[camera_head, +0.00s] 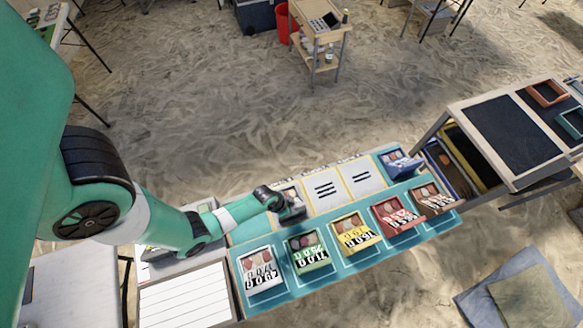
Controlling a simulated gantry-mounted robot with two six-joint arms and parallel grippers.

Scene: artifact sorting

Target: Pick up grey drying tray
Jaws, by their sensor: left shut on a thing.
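The grey drying tray (294,208) is at the left end of the back row on the teal sorting table (333,269). It holds small pieces and is partly hidden by my left gripper (280,203). My left gripper is shut on this tray at its near left side. I cannot tell whether the tray touches the table or is slightly above it. My right gripper is not in view.
White (262,273), green (309,254), yellow (354,233), red (396,215) and brown (433,200) trays line the front row. A blue tray (399,163) stands at the back right. Two marked white places (326,189) between it and the grey tray are empty.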

